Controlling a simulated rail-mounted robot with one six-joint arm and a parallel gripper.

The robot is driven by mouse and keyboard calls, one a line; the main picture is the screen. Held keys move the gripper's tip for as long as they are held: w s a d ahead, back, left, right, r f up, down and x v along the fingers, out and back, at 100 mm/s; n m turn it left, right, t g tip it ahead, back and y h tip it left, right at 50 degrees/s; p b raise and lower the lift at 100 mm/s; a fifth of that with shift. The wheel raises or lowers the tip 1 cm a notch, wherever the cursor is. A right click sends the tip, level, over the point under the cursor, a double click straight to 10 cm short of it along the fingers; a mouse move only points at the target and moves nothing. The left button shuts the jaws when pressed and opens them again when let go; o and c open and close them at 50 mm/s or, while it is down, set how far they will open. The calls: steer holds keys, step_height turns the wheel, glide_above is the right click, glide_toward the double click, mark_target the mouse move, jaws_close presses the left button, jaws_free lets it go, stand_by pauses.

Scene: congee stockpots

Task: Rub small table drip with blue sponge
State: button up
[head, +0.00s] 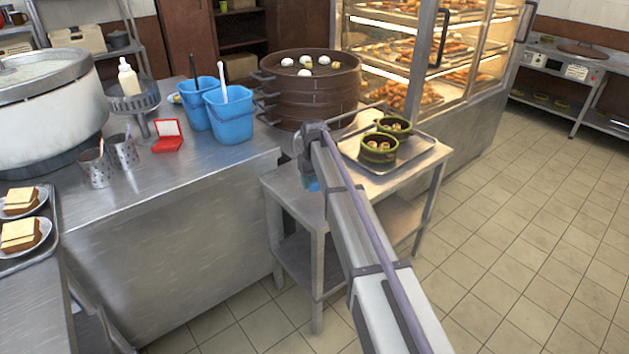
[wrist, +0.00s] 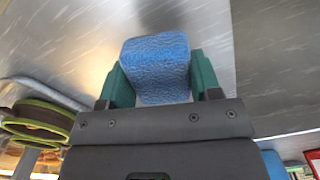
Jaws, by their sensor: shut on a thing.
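My gripper (wrist: 161,78) is shut on the blue sponge (wrist: 155,62), with a green finger on each side of it in the wrist view. In the head view my arm reaches over the small steel table (head: 283,186), and its end hides most of the gripper. A bit of the blue sponge (head: 312,186) shows below my wrist, low over the table's left part. I cannot tell whether the sponge touches the top. I see no drip in either view; my arm covers part of the tabletop.
A tray (head: 428,140) with two green bowls (head: 378,148) takes the table's right side. A dark steamer (head: 310,95) stands behind. A glass display case (head: 415,60) stands behind right.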

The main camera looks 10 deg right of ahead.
steer(key=shift+r, duration=0.3)
step_height(320, 180, up, 3)
steer(key=p, duration=0.2)
steer(key=shift+p, duration=0.4)
steer(key=shift+r, duration=0.1)
